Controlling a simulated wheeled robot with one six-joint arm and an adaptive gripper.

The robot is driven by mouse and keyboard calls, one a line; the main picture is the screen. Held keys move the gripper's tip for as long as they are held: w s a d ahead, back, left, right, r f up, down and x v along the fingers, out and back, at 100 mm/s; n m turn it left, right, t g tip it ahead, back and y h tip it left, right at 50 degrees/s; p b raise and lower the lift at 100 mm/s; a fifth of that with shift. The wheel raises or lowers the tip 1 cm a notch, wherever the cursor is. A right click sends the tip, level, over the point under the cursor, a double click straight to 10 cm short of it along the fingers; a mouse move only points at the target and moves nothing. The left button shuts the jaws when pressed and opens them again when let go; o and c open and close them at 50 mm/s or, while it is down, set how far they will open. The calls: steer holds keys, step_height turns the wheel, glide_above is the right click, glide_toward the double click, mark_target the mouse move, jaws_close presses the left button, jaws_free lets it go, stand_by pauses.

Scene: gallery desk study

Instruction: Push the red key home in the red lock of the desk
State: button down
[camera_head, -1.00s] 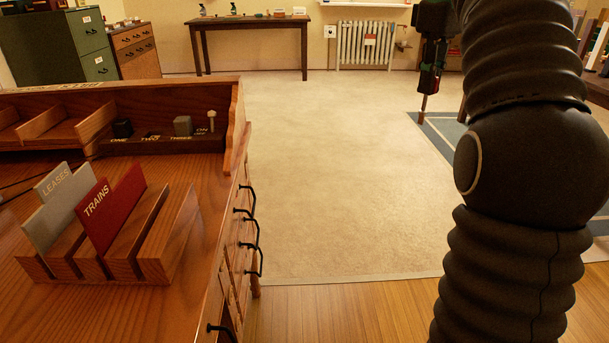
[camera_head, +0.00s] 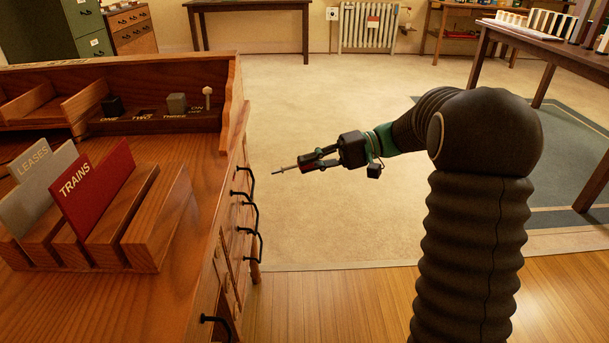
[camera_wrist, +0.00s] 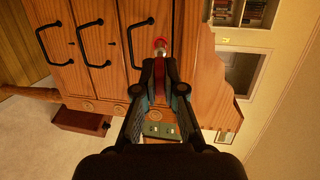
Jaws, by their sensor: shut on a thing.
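The desk (camera_head: 150,200) stands at the left in the head view, its drawer front facing my arm. My gripper (camera_head: 318,160) is shut on the red key (camera_head: 304,163). The key's metal shaft points left toward the drawer front, with a gap between them in the head view. In the wrist view, the red key (camera_wrist: 159,75) sits between the fingertips, pointing at the desk front. A small red ring, seemingly the red lock (camera_wrist: 160,42), shows in line with its tip. I cannot tell from the wrist view how far apart they are. The lock cannot be made out in the head view.
Black drawer handles (camera_head: 245,200) stick out from the desk front; they also show in the wrist view (camera_wrist: 90,42). A sorter with red and grey cards (camera_head: 95,190) is on the desk top. Open carpet (camera_head: 330,220) lies right of the desk. A table (camera_head: 530,45) stands far right.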

steer(key=shift+w+a+f+m+t+y, duration=0.2)
steer(key=shift+f+m+t+y, duration=0.15)
steer(key=shift+f+t, duration=0.2)
steer(key=shift+w+a+f+m+t+y, duration=0.1)
steer(key=shift+a+f+m+t+y, duration=0.15)
steer(key=shift+f+m+t+y, duration=0.2)
steer(key=shift+w+a+f+m+t+y, duration=0.2)
steer(key=shift+f+m+t+y, duration=0.1)
steer(key=shift+f+t, duration=0.3)
steer(key=shift+s+b, duration=0.1)
steer(key=shift+b, duration=0.25)
steer(key=shift+a+b, duration=0.5)
steer(key=shift+a, duration=2.2)
steer(key=shift+b, duration=0.8)
steer(key=shift+a+b, duration=0.5)
steer(key=shift+a, duration=1.2)
steer(key=shift+r, duration=0.1)
steer(key=c, duration=1.2)
jaws_free()
